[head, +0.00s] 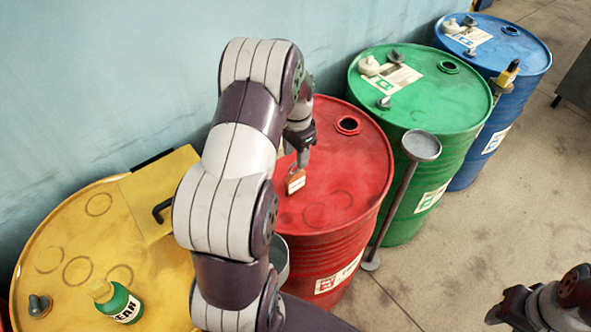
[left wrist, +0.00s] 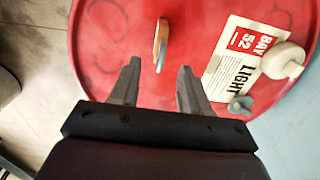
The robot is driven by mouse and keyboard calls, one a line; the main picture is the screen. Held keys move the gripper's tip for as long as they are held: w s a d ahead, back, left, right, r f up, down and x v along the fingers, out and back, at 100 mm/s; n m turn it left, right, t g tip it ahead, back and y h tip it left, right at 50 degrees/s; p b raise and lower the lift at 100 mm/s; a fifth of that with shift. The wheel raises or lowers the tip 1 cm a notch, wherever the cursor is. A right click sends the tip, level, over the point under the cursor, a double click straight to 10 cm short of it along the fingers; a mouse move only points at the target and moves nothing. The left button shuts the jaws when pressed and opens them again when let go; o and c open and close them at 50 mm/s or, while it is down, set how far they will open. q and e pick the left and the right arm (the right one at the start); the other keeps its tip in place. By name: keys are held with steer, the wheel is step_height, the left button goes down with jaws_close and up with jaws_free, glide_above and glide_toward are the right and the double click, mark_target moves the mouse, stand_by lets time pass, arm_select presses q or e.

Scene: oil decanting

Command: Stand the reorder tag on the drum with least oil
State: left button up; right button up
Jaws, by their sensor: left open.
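The reorder tag (head: 296,181), small with an orange top and a pale face, stands on top of the red drum (head: 340,205). My left gripper (head: 303,160) is open just above and beside the tag. In the left wrist view the tag (left wrist: 160,45) shows edge-on, just beyond the gap between the open fingertips (left wrist: 158,70), with neither finger seen touching it. A green drum (head: 445,90), a blue drum (head: 535,70) and a yellow drum (head: 55,225) stand in the row. Oil levels are hidden. My right gripper (head: 503,308) is at the bottom right, its jaw state unclear.
A grey stand with a round top (head: 421,146) stands in front of the green drum. A green bottle (head: 122,303) lies on the yellow drum. The red drum carries a "BAY 52 LIGHT" label (left wrist: 245,50) and a white cap (left wrist: 283,60).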

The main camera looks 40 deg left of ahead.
arm_select(q)
steer(key=s+d+r, duration=0.2)
steer(key=d+r, duration=0.3)
steer(key=d, duration=0.2)
steer(key=s+d+n+t, duration=0.1)
steer(key=s+d+n, duration=0.2)
steer(key=s+d, duration=0.7)
steer(key=shift+s+d+r, duration=0.2)
steer(key=shift+s+d, duration=0.2)
steer(key=shift+s, duration=0.35)
steer(key=shift+s, duration=0.15)
